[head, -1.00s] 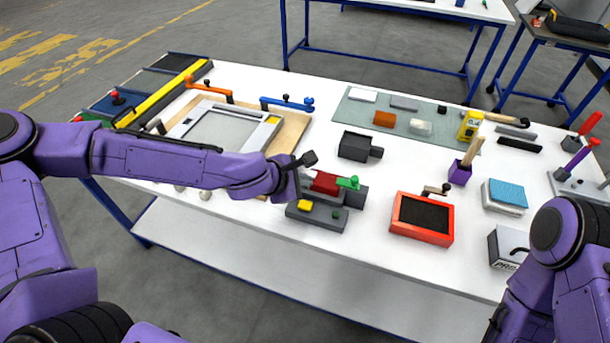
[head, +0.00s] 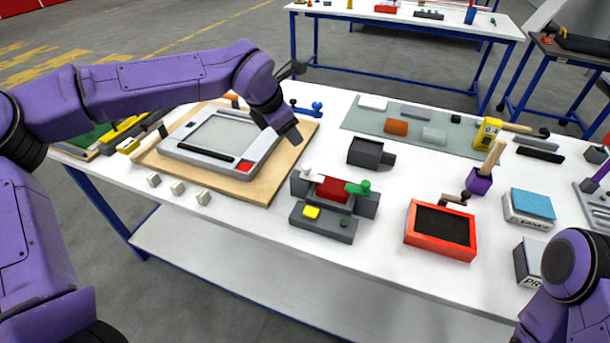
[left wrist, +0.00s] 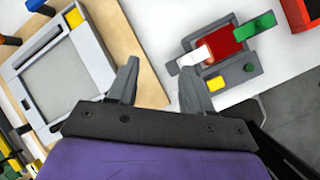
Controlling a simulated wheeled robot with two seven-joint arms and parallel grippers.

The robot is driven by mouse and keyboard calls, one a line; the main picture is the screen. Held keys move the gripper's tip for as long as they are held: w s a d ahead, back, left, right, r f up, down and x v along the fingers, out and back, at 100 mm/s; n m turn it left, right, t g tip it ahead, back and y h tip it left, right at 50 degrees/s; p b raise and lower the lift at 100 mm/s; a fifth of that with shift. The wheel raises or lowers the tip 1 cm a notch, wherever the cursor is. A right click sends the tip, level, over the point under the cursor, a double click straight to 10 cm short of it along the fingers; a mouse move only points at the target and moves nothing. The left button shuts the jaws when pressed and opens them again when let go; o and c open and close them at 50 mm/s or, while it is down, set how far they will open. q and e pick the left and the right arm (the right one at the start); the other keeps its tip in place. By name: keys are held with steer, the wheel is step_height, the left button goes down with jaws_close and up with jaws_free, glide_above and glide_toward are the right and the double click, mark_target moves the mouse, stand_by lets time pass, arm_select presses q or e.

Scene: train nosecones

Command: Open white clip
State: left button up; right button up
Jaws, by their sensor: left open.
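A grey fixture (head: 322,226) on the table holds a red block (head: 331,189). A white clip (head: 308,174) sits at its left side and a green clip (head: 357,187) at its right. In the left wrist view the white clip (left wrist: 191,57) lies just beyond the right fingertip, apart from it as far as I can tell. My left gripper (head: 290,134) is above the table, behind and left of the fixture. In the left wrist view the gripper (left wrist: 160,70) has its fingers spread, with nothing between them. My right gripper is out of view.
A framed grey panel (head: 215,137) lies on a wooden board (head: 258,187) left of the fixture. A dark grey block (head: 366,152) stands behind it. A red tray (head: 440,231) stands to the right. Several small white cubes (head: 178,187) lie near the front left edge.

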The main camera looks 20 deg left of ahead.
mark_target(306, 167)
arm_select(q)
steer(key=d+f+g, duration=0.1)
steer(key=f, duration=0.2)
steer(key=d+f+h+p, duration=0.1)
steer(key=f, duration=0.2)
steer(key=d+f+m+g+p, duration=0.1)
steer(key=f, duration=0.2)
steer(key=shift+s+d+g+h, duration=0.15)
steer(key=shift+d+g+h, duration=0.15)
